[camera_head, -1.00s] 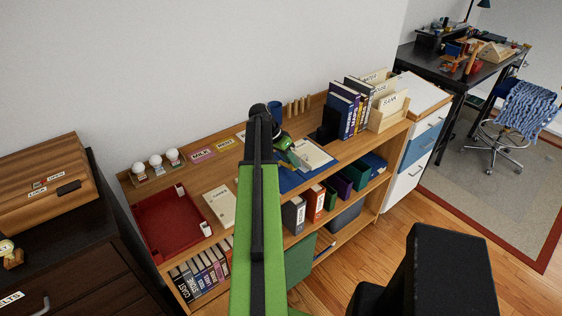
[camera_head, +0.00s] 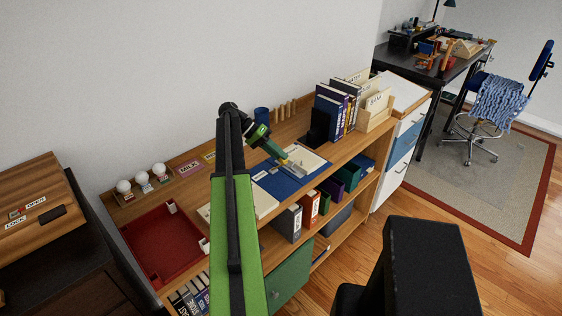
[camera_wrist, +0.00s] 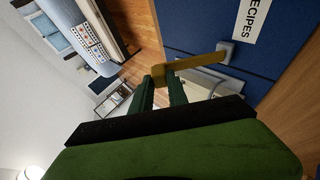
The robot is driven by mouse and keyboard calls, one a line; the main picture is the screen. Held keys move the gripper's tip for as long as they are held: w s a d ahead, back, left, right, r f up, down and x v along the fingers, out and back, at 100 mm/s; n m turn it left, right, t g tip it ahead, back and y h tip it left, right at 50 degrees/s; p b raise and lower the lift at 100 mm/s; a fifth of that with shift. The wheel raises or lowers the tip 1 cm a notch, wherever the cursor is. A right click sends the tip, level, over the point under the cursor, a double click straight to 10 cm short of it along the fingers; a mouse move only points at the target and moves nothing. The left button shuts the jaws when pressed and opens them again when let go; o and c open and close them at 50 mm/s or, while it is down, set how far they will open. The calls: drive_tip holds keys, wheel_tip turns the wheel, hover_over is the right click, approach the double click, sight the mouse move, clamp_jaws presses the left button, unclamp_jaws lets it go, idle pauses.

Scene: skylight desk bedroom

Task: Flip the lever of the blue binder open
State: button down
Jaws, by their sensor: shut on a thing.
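The blue binder (camera_head: 272,178) lies open on the wooden shelf top, with pale paper and metal rings on its right part. In the wrist view its blue cover (camera_wrist: 195,22) carries a white RECIPES label. The yellow lever (camera_wrist: 207,61) reaches from a grey mount on the binder toward my fingers. My gripper (camera_wrist: 163,82) is shut on the free end of the lever. In the head view my gripper (camera_head: 280,156) points down and right over the binder, and the lever is small there.
A red tray (camera_head: 155,248) lies to the left. A dark bookend (camera_head: 319,125), upright books and a wooden file box (camera_head: 374,112) stand to the right. A blue cup (camera_head: 261,115) is behind. Several binders fill the shelf below.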

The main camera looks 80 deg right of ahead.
drive_tip(key=shift+w+d+r+g+b, duration=0.1)
drive_tip(key=shift+w+d+g+b, duration=0.1)
drive_tip(key=shift+w+g+b, duration=0.15)
idle(0.3)
drive_tip(key=c, duration=1.3)
unclamp_jaws()
drive_tip(key=p+v, duration=0.4)
drive_tip(key=v, duration=0.3)
drive_tip(key=shift+w+d+r+p, duration=0.15)
drive_tip(key=shift+p, duration=0.15)
